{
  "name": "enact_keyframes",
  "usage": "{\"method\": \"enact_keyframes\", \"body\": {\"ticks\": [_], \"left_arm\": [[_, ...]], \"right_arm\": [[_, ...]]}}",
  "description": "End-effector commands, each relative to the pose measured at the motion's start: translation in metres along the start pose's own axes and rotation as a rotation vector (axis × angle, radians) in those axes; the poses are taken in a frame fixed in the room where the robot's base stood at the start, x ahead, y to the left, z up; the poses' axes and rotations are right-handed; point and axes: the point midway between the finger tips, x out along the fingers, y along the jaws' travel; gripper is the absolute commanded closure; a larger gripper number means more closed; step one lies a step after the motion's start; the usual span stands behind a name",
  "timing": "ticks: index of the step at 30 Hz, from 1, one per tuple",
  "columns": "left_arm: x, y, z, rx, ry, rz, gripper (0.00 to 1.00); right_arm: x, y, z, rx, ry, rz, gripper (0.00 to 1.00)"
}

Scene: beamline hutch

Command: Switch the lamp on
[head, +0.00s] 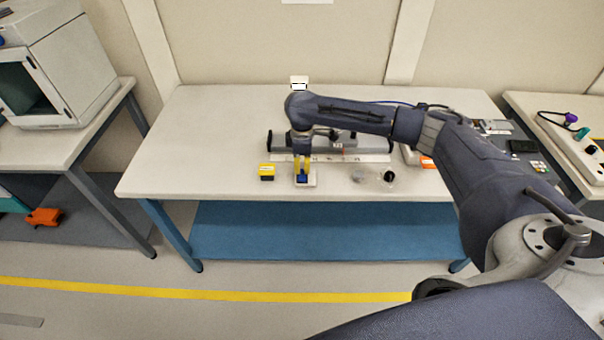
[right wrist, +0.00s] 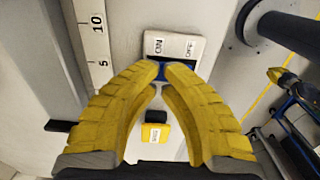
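A small white switch plate (head: 312,183) lies near the front edge of the middle table. In the right wrist view the plate (right wrist: 178,46) carries the words ON and OFF. A blue switch lever (head: 302,178) stands on it and shows between my fingertips in the right wrist view (right wrist: 161,71). My right gripper (head: 303,168) is over the plate, its yellow fingers closed in around the lever. The fingers hide most of the lever, so I cannot tell which way it is set. I cannot pick out the lamp for certain. My left gripper is out of view.
A yellow box (head: 267,173) sits just left of the plate. A grey rail with a scale (head: 345,158) runs behind it. A clear disc (head: 358,176) and a black round piece (head: 389,178) lie to the right. The table's left part is clear.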

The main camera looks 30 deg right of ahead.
Motion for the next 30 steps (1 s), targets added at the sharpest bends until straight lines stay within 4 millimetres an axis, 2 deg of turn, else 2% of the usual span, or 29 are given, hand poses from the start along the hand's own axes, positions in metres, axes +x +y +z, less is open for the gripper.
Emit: {"method": "enact_keyframes", "body": {"ticks": [21, 30], "left_arm": [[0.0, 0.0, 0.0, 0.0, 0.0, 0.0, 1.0], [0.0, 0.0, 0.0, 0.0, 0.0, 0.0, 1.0]], "right_arm": [[-0.049, 0.0, 0.0, -0.001, 0.001, 0.001, 1.0], [-0.058, 0.0, 0.0, -0.001, 0.0, 0.0, 1.0]]}}
